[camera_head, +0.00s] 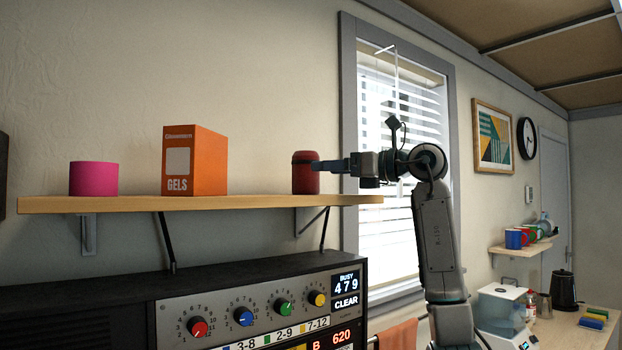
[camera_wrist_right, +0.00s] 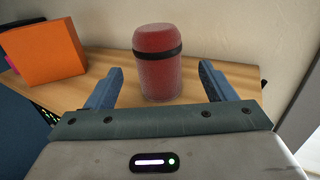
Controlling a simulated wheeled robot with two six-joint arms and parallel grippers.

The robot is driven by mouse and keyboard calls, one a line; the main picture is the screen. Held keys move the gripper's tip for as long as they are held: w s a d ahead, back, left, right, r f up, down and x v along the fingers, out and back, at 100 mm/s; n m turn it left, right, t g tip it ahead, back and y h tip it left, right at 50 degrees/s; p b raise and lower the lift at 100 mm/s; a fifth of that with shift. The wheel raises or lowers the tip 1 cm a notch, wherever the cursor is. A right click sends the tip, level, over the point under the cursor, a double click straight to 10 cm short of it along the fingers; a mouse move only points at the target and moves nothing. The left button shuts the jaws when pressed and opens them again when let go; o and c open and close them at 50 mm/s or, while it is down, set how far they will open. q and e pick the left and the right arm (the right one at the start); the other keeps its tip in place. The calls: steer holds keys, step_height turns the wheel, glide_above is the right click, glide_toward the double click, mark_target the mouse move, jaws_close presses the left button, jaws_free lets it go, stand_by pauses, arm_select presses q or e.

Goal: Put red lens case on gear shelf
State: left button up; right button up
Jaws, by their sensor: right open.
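The red lens case (camera_head: 306,178) is a small upright cylinder with a dark band near its top. It stands on the wooden gear shelf (camera_head: 240,204), near the shelf's right end. In the right wrist view the red lens case (camera_wrist_right: 160,65) stands upright just ahead, between and slightly beyond the two blue fingertips. My right gripper (camera_head: 322,166) reaches in from the right at the case's height. In the right wrist view my right gripper (camera_wrist_right: 160,88) is open, with a visible gap on each side of the case. My left gripper is out of view.
An orange gels box (camera_head: 194,162) and a pink cylinder (camera_head: 93,179) stand on the shelf to the left. Free shelf surface lies between the box and the case. A console with coloured knobs (camera_head: 250,305) is below. A window (camera_head: 398,150) is behind my right arm.

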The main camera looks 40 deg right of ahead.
steer(key=shift+b+v, duration=0.35)
steer(key=shift+v, duration=1.5)
